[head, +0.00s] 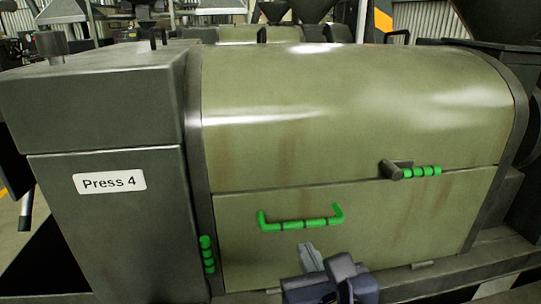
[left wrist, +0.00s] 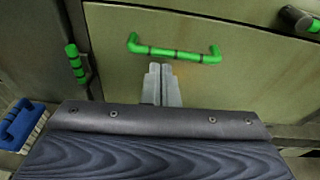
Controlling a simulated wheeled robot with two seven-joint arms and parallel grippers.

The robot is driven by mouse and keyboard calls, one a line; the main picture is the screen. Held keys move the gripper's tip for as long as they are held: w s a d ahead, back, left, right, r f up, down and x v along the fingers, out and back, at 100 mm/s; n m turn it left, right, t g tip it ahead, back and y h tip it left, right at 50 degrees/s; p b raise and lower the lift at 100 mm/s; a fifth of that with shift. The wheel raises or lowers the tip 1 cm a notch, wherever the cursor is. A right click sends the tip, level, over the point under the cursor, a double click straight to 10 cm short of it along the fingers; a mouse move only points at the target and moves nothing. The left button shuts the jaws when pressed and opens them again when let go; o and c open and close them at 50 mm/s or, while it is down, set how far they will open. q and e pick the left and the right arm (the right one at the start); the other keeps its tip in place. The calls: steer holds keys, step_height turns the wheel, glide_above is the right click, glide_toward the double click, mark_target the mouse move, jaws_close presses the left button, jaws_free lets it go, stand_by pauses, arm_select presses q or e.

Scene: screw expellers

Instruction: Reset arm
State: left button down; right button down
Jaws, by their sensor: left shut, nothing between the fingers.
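My left gripper (head: 325,258) shows at the bottom middle of the head view, just below the green U-shaped handle (head: 301,220) on the lower panel of the press. In the left wrist view my left gripper's fingers (left wrist: 160,72) are together and empty. They point at the panel below the green handle (left wrist: 175,54), apparently apart from it. My right gripper is in neither view.
The press housing (head: 340,95), labelled "Press 4" (head: 109,182), fills the head view. A green-gripped lever (head: 422,171) sticks out at right and a green upright handle (head: 207,254) at lower left. A blue brush (left wrist: 20,124) lies at left in the wrist view.

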arm_select(q)
steer(key=w+a+f+n+g, duration=0.1)
steer(key=a+f+n+g, duration=0.25)
steer(key=a, duration=0.35)
steer(key=w+a+f+n+g+y, duration=0.1)
steer(key=a+f+n+g, duration=0.15)
steer(key=a+n, duration=0.35)
steer(key=w+a+f+n+g, duration=0.1)
steer(key=a+f+n+g, duration=0.25)
steer(key=a, duration=0.45)
steer(key=s+a+f+n+h, duration=0.3)
steer(key=s+n, duration=0.3)
steer(key=n, duration=0.5)
steer(key=s+a+f+n+h, duration=0.3)
steer(key=s+a+f+n, duration=0.1)
steer(key=n, duration=0.8)
steer(key=shift+s+a, duration=0.65)
steer(key=shift+s, duration=0.55)
steer(key=shift+f+g, duration=0.1)
steer(key=shift+g, duration=0.15)
